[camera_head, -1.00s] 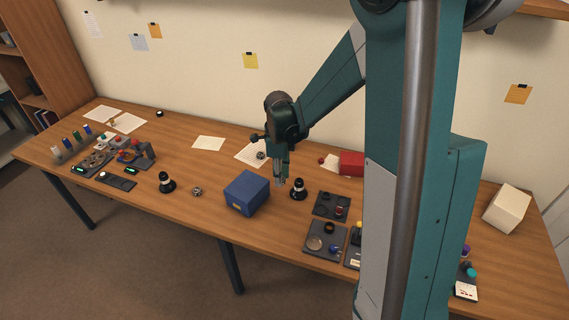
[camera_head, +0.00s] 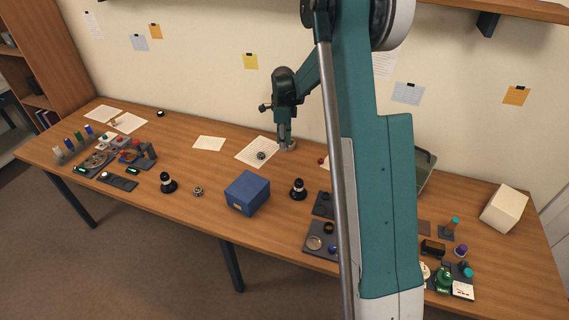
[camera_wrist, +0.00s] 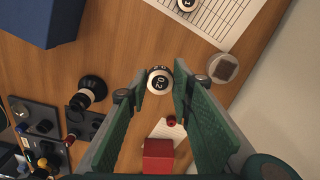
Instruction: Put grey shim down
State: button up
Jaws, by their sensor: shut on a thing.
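My gripper (camera_head: 286,141) hangs over the back of the table, just right of the lined sheet. In the wrist view its green fingers (camera_wrist: 158,84) are shut on a small round piece (camera_wrist: 159,79) with a pale rim, a dark band and number marks; I take it for the grey shim. In the head view the shim is too small to tell apart. A round grey dish (camera_wrist: 223,67) lies beside the sheet, apart from the shim in the wrist view. The gap between shim and table cannot be told.
The lined sheet (camera_head: 249,155) bears a small ring piece (camera_head: 261,155). A black lens piece (camera_head: 298,188) and a blue box (camera_head: 247,193) stand nearer the front. A red box (camera_wrist: 158,155) and dark trays (camera_wrist: 36,115) show in the wrist view. Bare wood lies around the lens piece.

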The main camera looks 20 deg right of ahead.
jog(key=shift+w+d+f, duration=0.15)
jog(key=shift+w+d, duration=0.35)
jog(key=shift+w, duration=0.25)
jog(key=shift+f, duration=0.1)
send_over(284, 163)
jog(key=shift+f+b, duration=0.3)
jog(key=shift+f, duration=2.75)
jog(key=shift+f, duration=1.85)
jog(key=shift+f+b, duration=0.2)
jog(key=shift+b, duration=0.1)
jog(key=o, duration=0.9)
